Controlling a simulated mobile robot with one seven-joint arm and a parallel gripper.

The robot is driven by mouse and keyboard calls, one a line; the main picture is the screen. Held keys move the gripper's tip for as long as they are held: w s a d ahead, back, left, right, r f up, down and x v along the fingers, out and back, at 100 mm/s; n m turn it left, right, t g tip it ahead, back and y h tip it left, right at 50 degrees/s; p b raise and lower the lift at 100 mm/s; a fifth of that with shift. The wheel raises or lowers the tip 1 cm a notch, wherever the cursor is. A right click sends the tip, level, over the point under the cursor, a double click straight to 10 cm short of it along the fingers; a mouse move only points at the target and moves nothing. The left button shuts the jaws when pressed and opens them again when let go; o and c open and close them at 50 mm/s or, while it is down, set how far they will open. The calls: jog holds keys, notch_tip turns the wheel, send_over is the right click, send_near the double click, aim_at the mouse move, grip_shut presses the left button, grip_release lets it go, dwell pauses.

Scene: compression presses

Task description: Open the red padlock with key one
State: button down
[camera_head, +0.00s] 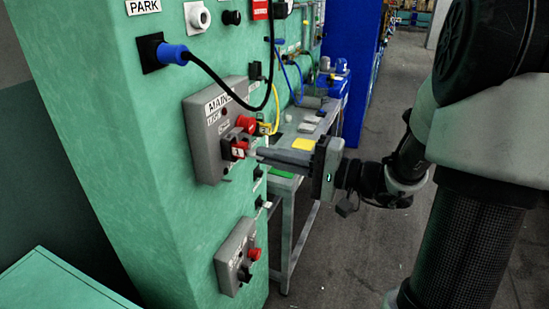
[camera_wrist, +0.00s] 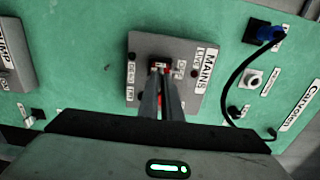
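The red padlock (camera_head: 238,150) hangs at the lower right of the grey MAINS box on the green cabinet, below a red knob (camera_head: 246,125). My gripper (camera_head: 259,153) points at the padlock from the right, its fingertips just short of it or at it. In the wrist view my gripper's fingers (camera_wrist: 161,72) lie close together with a narrow gap, in front of a small red part on the MAINS box (camera_wrist: 142,46). A small pale spot shows between fingertips and padlock. I cannot tell whether it is key one; no key is clearly visible.
A second grey box (camera_head: 236,258) with a red button sits lower on the cabinet. A black cable with a blue plug (camera_head: 173,53) loops above the MAINS box. A workbench (camera_head: 287,196) with a yellow item (camera_head: 303,144) stands behind my gripper. The floor at right is clear.

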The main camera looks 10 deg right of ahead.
jog(key=shift+w+a, duration=0.25)
jog(key=shift+a, duration=0.15)
jog(key=c, duration=1.9)
grip_release()
jog(key=b+v, duration=0.1)
jog(key=v, duration=1.6)
jog(key=shift+s+d, duration=0.15)
